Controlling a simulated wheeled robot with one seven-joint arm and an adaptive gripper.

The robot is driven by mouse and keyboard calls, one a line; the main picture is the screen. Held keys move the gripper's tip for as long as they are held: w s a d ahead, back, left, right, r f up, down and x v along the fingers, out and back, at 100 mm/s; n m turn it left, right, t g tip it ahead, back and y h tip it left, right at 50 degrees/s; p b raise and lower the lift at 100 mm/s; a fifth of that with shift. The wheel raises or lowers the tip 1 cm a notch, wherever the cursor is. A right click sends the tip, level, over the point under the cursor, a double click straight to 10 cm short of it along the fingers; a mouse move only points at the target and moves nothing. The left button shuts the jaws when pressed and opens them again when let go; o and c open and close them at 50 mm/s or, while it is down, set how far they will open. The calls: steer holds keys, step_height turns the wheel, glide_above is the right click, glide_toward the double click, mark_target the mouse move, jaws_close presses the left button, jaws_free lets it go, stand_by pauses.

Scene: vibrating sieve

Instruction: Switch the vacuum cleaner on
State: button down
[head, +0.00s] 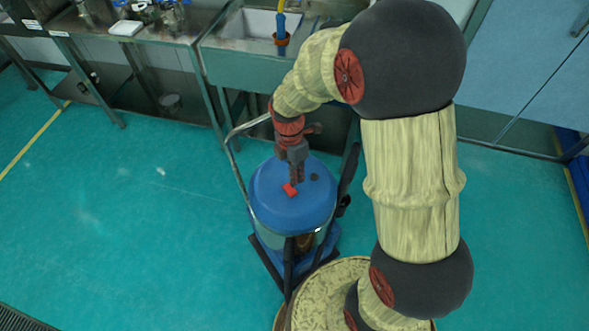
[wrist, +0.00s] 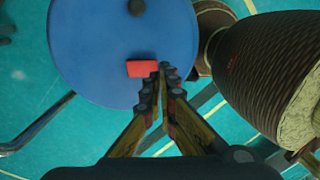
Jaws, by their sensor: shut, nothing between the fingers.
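The vacuum cleaner (head: 275,213) stands on the floor, with a round blue lid and a metal push handle at its left. A red rocker switch (head: 290,190) sits on the lid; it also shows in the wrist view (wrist: 141,69). A small dark round knob (wrist: 136,7) is on the lid too. My gripper (head: 297,181) points down over the lid, close to the red switch. In the wrist view my shut, empty fingertips (wrist: 163,70) are at the right edge of the switch. I cannot tell whether they touch it.
A metal sink unit (head: 240,65) stands behind the vacuum cleaner. A steel bench (head: 150,38) with small items on top is at the back left. Pale cabinets (head: 530,70) are at the right. The turquoise floor to the left is open.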

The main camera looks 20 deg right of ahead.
steer(key=b, duration=0.2)
glide_above(298, 198)
steer(key=f, duration=0.5)
steer(key=shift+w+f, duration=0.4)
steer(key=shift+f, duration=0.1)
steer(key=shift+s+f+t, duration=0.3)
steer(key=shift+f+t, duration=0.15)
steer(key=shift+t, duration=0.15)
steer(key=shift+w, duration=0.1)
steer(key=shift+r, duration=0.15)
steer(key=shift+r+p, duration=0.6)
steer(key=shift+r, duration=0.15)
